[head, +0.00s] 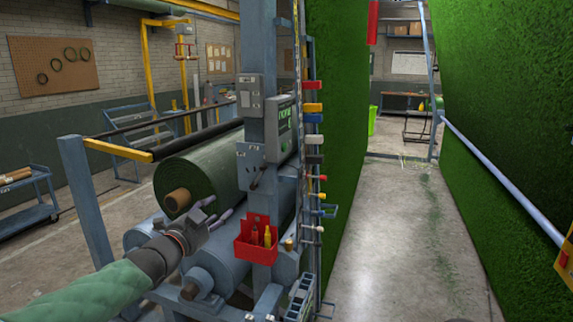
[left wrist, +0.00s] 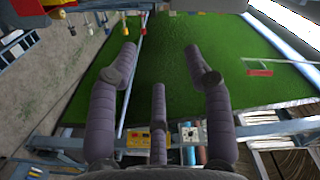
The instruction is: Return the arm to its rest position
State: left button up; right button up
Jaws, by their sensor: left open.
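My left arm (head: 95,292), in a green sleeve, reaches in from the lower left of the head view. My left gripper (head: 222,207) is in front of the green turf roll (head: 212,170), left of the blue post. Whether it touches the roll cannot be told from this view. In the left wrist view the grey-purple fingers of the left gripper (left wrist: 160,62) are spread apart with nothing between them. A green turf surface (left wrist: 185,85) lies beyond them. My right arm and gripper are not in view.
A blue post (head: 257,110) with a control panel (head: 283,130) and a red bin (head: 257,242) holding small bottles stands right of the gripper. Tall green turf walls (head: 335,100) flank a clear concrete aisle (head: 400,240). A blue cart (head: 28,205) stands far left.

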pick_arm(q)
jog(key=s+d+f+n+g+y, duration=0.1)
jog(key=s+d+f+n+g, duration=0.15)
jog(key=f, duration=1.15)
jog(key=s+d+f+n+g, duration=0.1)
jog(key=f+n+g, duration=0.25)
jog(key=f, duration=1.05)
jog(key=s+d+f+n+g+y, duration=0.15)
jog(key=f+n, duration=0.25)
jog(key=f, duration=1.1)
jog(key=s+d+f+n+g, duration=0.1)
jog(key=s+f+n+g, duration=0.2)
jog(key=s+f, duration=0.4)
jog(key=s+d+f+n+g+b, duration=0.1)
jog(key=s+f+n+g, duration=0.2)
jog(key=s+f, duration=0.4)
jog(key=s+d+f+n+g, duration=0.1)
jog(key=s+f, duration=0.7)
jog(key=s, duration=0.8)
jog(key=shift+s+d+n+g, duration=0.25)
jog(key=shift+d+n+g, duration=0.05)
jog(key=shift+n+g, duration=0.65)
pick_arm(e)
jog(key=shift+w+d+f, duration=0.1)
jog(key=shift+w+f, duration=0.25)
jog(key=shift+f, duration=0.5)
pick_arm(q)
jog(key=shift+h, duration=0.25)
